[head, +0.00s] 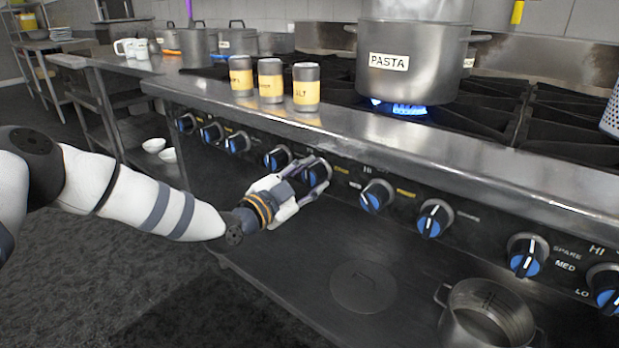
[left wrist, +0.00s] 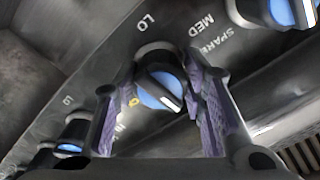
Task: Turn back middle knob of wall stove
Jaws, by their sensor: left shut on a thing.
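The stove (head: 470,175) has a row of black and blue knobs along its front panel. My left gripper (head: 305,180) reaches in from the left and is shut on one knob (head: 317,171) near the middle of the row. In the left wrist view that knob (left wrist: 160,85) sits between the two purple-padded fingers (left wrist: 165,100), its white pointer line slanted toward the lower right. A large pot labelled PASTA (head: 412,75) stands over a lit blue burner flame (head: 399,107). My right gripper is not in view.
Neighbouring knobs sit close on both sides, such as one knob (head: 277,158) to the left and another (head: 376,195) to the right. Several labelled shakers (head: 271,80) stand on the stove ledge. An open metal pot (head: 487,315) is on the lower shelf (head: 300,262).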

